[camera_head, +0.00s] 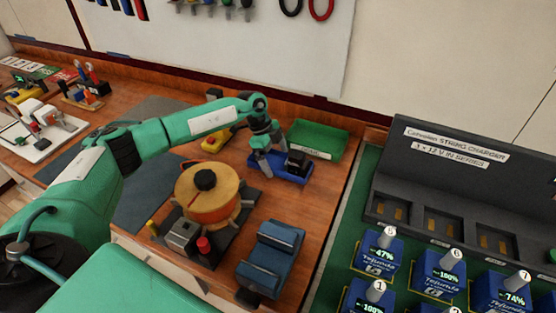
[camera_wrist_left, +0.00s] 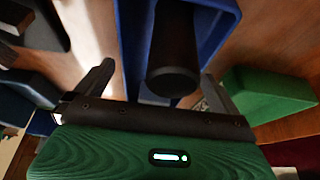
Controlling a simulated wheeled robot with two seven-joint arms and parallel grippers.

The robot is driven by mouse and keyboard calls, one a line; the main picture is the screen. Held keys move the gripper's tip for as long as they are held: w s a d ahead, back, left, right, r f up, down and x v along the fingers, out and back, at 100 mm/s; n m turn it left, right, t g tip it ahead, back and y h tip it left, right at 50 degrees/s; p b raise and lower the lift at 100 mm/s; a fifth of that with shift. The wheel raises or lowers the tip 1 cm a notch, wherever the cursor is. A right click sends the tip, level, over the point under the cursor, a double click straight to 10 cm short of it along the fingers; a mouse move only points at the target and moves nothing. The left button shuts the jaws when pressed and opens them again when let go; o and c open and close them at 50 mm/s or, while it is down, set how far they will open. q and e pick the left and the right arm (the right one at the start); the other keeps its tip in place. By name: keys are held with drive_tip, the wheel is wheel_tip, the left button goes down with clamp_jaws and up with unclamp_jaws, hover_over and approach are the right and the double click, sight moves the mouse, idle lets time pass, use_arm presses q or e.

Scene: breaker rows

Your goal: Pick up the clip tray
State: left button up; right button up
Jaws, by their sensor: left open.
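A blue open tray (camera_head: 292,176) with a black block-like item (camera_head: 297,160) in it lies on the wooden bench near the middle. A green tray (camera_head: 318,141) with a white label lies just behind it; I cannot read the label, so which one is the clip tray is not certain. My left gripper (camera_head: 266,163) is open, pointing down at the left end of the blue tray. In the left wrist view the blue tray (camera_wrist_left: 223,8) and a dark cylinder (camera_wrist_left: 174,55) show between and beyond the open fingers (camera_wrist_left: 157,75). Contact cannot be told. My right gripper is not in view.
An orange round device (camera_head: 213,207) with a black knob stands left of the trays. A blue block-like item (camera_head: 271,258) is nearer the front edge. The grey charger (camera_head: 470,185) and several blue batteries (camera_head: 381,252) stand at the right.

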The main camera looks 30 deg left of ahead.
use_arm(q)
drive_tip(key=shift+d+f, duration=0.15)
drive_tip(key=shift+f, duration=0.15)
drive_tip(key=c, duration=1.2)
drive_tip(key=shift+c, duration=0.2)
drive_tip(key=shift+r, duration=0.1)
